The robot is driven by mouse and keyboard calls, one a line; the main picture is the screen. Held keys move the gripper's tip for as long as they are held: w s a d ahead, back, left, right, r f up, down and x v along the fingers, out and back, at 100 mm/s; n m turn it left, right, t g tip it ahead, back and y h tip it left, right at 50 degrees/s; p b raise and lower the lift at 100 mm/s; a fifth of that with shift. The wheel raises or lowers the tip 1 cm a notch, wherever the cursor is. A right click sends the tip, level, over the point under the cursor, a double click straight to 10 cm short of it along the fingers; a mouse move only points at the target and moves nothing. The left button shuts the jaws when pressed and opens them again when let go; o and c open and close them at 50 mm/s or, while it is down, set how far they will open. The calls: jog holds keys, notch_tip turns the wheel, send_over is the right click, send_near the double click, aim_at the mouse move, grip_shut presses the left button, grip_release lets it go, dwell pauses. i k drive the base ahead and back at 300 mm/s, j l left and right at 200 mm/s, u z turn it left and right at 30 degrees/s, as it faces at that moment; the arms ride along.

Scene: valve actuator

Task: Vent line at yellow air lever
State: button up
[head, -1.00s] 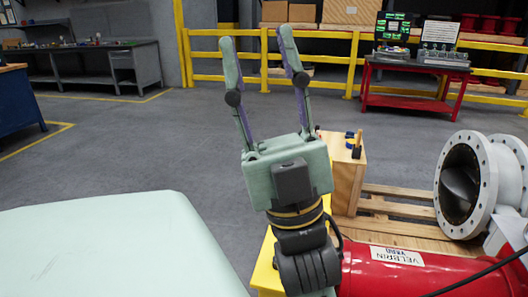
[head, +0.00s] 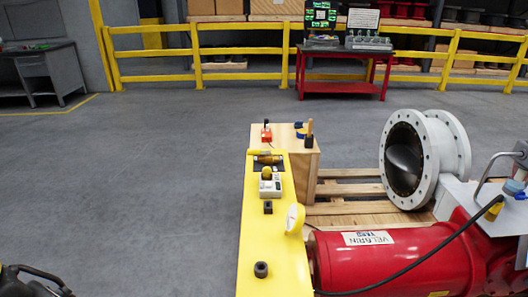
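A yellow lever (head: 258,152) lies level across a small brass-coloured valve body (head: 268,160) at the far end of the long yellow panel (head: 264,226). A white box with a yellow knob (head: 269,184) stands just nearer on the same panel. A round yellow-rimmed gauge (head: 295,218) stands at the panel's right edge. My gripper's fingers are outside the head view. A dark part with a cable shows at the bottom left edge, too cropped to tell what it is.
A wooden box (head: 305,165) with small items on top stands behind the panel. To the right are a red actuator cylinder (head: 395,258), a white flanged valve (head: 425,158) and a wooden pallet (head: 345,208). The floor left of the panel is clear.

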aim_at(250, 152)
jog(key=i+j, duration=0.4)
jog(key=j, duration=0.15)
jog(key=i+j, duration=0.85)
jog(key=j, duration=0.2)
jog(key=i+j, duration=0.4)
jog(key=j, duration=0.15)
jog(key=i+j+z, duration=0.1)
jog(key=i+j, duration=0.35)
jog(key=j, duration=0.1)
